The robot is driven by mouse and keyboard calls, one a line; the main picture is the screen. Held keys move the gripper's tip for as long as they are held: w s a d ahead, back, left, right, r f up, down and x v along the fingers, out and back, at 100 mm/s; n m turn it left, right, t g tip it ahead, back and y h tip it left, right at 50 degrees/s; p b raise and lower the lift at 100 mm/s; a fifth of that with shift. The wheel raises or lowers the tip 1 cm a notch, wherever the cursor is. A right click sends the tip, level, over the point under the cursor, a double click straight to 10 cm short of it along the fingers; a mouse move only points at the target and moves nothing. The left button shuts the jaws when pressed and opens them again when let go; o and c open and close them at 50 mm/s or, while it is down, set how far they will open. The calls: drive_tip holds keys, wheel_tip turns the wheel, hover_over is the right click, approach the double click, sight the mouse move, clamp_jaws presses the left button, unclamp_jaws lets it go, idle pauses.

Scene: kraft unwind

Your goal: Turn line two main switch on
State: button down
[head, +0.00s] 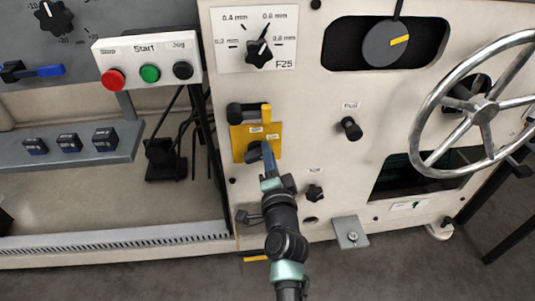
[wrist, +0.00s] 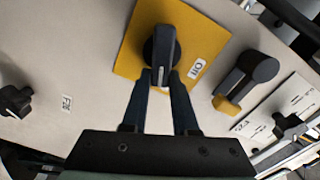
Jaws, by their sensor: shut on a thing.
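The main switch is a dark rotary knob (wrist: 161,45) with a white mark, on a yellow plate (wrist: 206,42). In the head view the plate (head: 238,143) is on the cream machine front, with small white labels at its upper part that I cannot read there. In the wrist view one label (wrist: 197,68) beside the knob seems to read "Off". My gripper (wrist: 160,78) is shut on the knob, one finger on each side of its near end. In the head view my gripper (head: 267,155) reaches the plate from below and hides part of the knob.
A black-and-yellow lever (head: 248,113) sits just above the plate. A thickness dial (head: 259,53) is higher up. A push-button box (head: 150,60) is at the left, a black knob (head: 351,128) and a large handwheel (head: 484,112) at the right. A smaller knob (head: 315,192) is right of my arm.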

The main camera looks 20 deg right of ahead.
drive_tip(key=shift+f+m, duration=0.3)
drive_tip(key=shift+m, duration=0.8)
drive_tip(key=shift+f+m, duration=0.25)
drive_tip(key=shift+m, duration=0.85)
drive_tip(key=c, duration=0.7)
unclamp_jaws()
drive_tip(key=p+v, duration=0.2)
drive_tip(key=v, duration=1.1)
